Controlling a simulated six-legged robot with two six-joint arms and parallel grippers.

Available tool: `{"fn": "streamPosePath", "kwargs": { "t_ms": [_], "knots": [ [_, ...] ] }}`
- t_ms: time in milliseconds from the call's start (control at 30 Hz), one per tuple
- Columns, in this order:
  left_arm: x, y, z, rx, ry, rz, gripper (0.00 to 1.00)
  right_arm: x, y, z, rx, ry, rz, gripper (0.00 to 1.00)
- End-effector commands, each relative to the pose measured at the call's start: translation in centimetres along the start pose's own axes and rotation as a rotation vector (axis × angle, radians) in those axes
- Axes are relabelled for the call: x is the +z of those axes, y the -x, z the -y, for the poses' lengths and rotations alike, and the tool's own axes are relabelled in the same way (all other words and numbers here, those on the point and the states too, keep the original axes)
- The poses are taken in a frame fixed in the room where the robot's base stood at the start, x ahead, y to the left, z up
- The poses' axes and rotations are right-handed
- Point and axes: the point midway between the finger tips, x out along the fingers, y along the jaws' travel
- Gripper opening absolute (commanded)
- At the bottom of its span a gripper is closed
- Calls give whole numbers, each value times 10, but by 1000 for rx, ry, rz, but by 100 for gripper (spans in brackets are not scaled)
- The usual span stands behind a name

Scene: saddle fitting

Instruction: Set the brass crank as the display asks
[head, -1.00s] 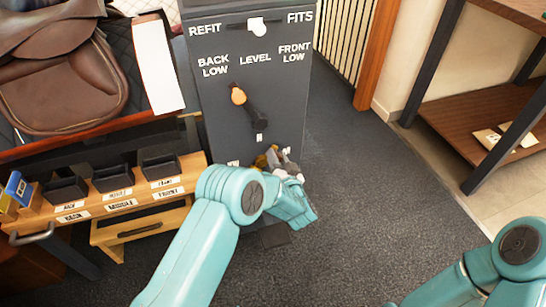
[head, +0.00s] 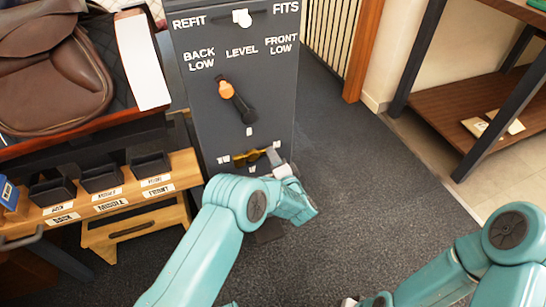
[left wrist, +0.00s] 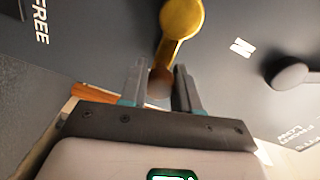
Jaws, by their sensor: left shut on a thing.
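The brass crank (head: 247,157) sits low on the dark grey panel (head: 275,85). In the left wrist view its brass hub and arm (left wrist: 181,20) run down to a brownish grip (left wrist: 159,84) between my fingers. My left gripper (left wrist: 160,90) is shut on that grip; in the head view the gripper (head: 278,163) is at the crank's right end. Above the crank, a pointer (head: 236,101) has its orange end up-left towards BACK LOW. A white knob (head: 241,17) sits between REFIT and FITS. My right arm shows at the lower right, but its gripper cannot be made out.
A wooden rack (head: 120,195) with black bins labelled BACK, MIDDLE and FRONT stands left of the panel. A brown saddle (head: 55,75) lies behind it. A shelf unit (head: 450,105) stands at the right. The carpet between is clear.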

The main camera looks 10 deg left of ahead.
Motion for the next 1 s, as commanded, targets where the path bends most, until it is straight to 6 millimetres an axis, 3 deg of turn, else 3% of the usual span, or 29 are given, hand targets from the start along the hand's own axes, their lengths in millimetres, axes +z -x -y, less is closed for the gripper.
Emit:
{"fn": "streamPosePath", "kwargs": {
  "t_ms": [667, 700, 767, 1000],
  "knots": [
    [1, 1, -6, 5, -64, 2, 0, 0, -1, 0, 0, 0, -1, 0],
    [1, 1, -6, 5, -64, 2, 38, 0, -1, 0, 0, 0, -1, 0],
    [1, 1, -6, 5, -63, 3, 56, 0, -1, 0, 0, 0, -1, 0],
    [1, 0, -5, 2, -61, 3, 56, 0, -1, 0, 0, 0, -1, 0]
  ]
}}
